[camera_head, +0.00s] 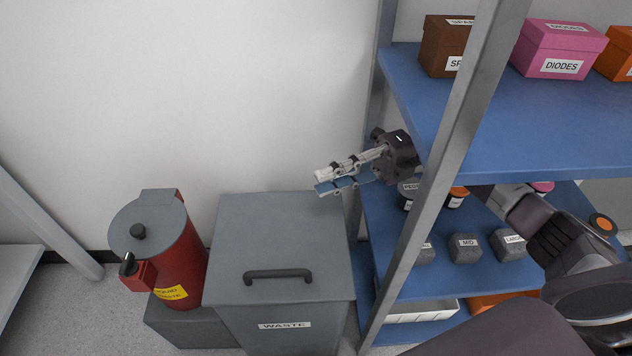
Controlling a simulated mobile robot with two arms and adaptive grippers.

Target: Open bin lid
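The grey waste bin (285,332) stands on the floor at the lower middle, with a "WASTE" label on its front. Its flat grey lid (280,235) lies shut on top. A dark bar handle (278,275) is fixed near the lid's front edge. My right gripper (321,182) is above the lid's back right corner, pointing left. Its two fingers are parallel with a narrow gap between them, and nothing is seen in it. It is apart from the handle. My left gripper is not in view.
A red liquid waste can (178,252) stands on a grey block (185,325) left of the bin. A blue shelf rack (520,115) with a grey upright post (447,170) stands close at the right, holding labelled boxes. My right arm reaches past this post.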

